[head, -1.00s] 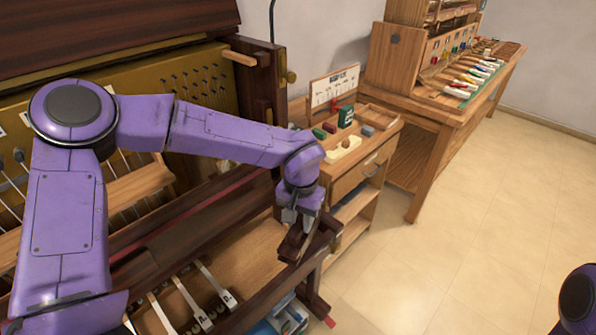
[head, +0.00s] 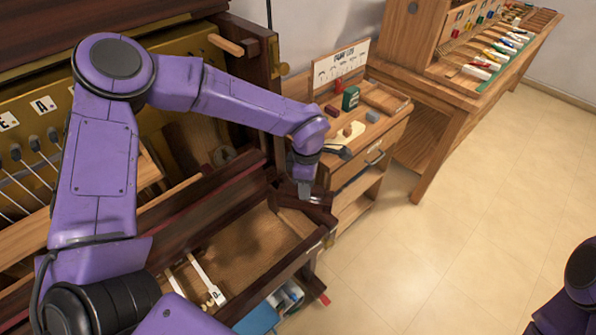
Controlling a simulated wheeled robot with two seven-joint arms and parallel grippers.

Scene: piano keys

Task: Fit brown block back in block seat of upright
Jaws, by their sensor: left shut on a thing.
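My left gripper (head: 304,190) points down at the right end of the upright's (head: 215,170) keybed. It is shut on the dark brown block (head: 313,212), which is partly hidden by the fingers. The block is at the front right corner of the open key bay, by the right end of the case. The block seat is hard to make out here, and I cannot tell whether the block touches it. Only a purple part of my right arm shows at the lower right edge; its gripper is out of view.
The key bay (head: 250,250) is largely bare, with white keys (head: 207,280) at its left. A workbench (head: 445,95) stands farther back. The floor at right is clear.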

